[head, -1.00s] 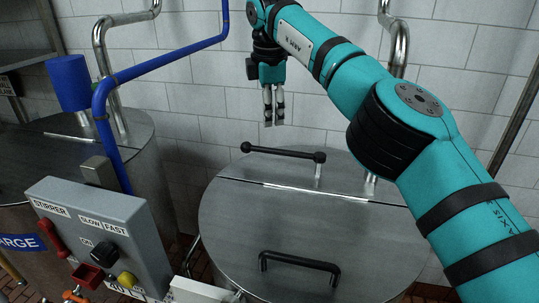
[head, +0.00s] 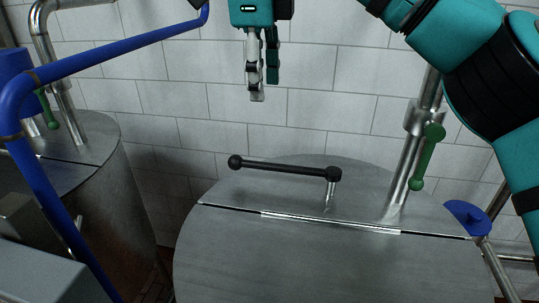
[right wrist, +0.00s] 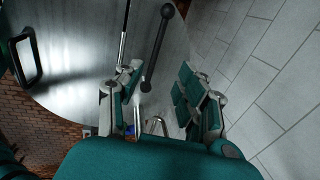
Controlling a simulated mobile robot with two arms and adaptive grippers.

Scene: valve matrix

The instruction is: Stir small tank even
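A round steel tank (head: 320,255) stands in the middle of the head view. A black bar with ball ends (head: 285,168) lies level above its lid, carried at its right end by a short steel post (head: 329,195). The bar also shows in the right wrist view (right wrist: 157,48). My right gripper (head: 262,95) hangs fingers down above the bar, near its left half, and does not touch it. In the right wrist view its two fingers (right wrist: 165,95) are well apart with nothing between them. My left gripper is not in view.
A steel pipe with a green lever (head: 428,157) rises at the lid's right back. A blue pipe (head: 110,62) crosses the left, before a second tank (head: 105,200). A grey box (head: 45,280) is cut off at lower left. White tiled wall (head: 300,110) stands behind.

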